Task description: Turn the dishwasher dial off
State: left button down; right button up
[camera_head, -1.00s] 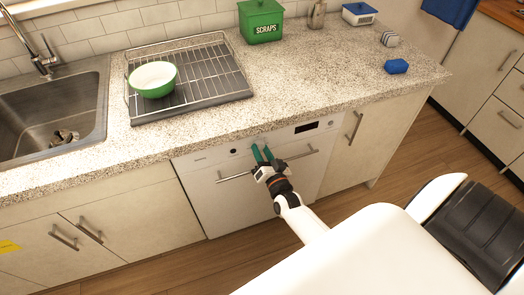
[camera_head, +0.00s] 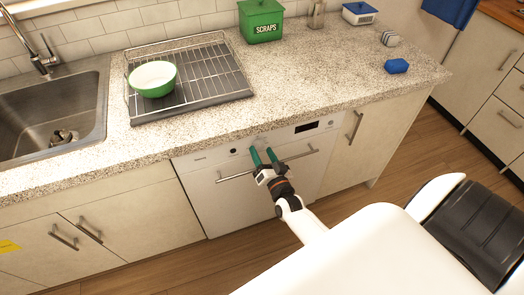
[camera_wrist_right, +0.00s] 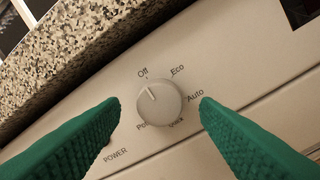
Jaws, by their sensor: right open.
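The white dishwasher (camera_head: 225,200) is built in under the counter, with a bar handle and a control panel along its top. In the right wrist view its round dial (camera_wrist_right: 160,102) sits between my green fingertips, with Off, Eco and Auto printed around it. The dial's pointer mark points up and left, close to Off. My right gripper (camera_head: 264,155) is open in front of the panel; in the wrist view its fingers (camera_wrist_right: 160,108) lie on either side of the dial, with gaps showing. In the head view the dial is mostly hidden by the fingers. My left gripper is out of view.
The speckled counter (camera_head: 300,85) overhangs just above the panel. A display (camera_head: 307,127) is right of the dial, and the dishwasher handle (camera_head: 300,154) runs below. On the counter are a rack (camera_head: 215,85), a green bowl (camera_head: 154,80) and a green scraps bin (camera_head: 261,22).

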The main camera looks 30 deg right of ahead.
jog(key=b+v, duration=0.1)
jog(key=v, duration=1)
jog(key=shift+f, duration=0.1)
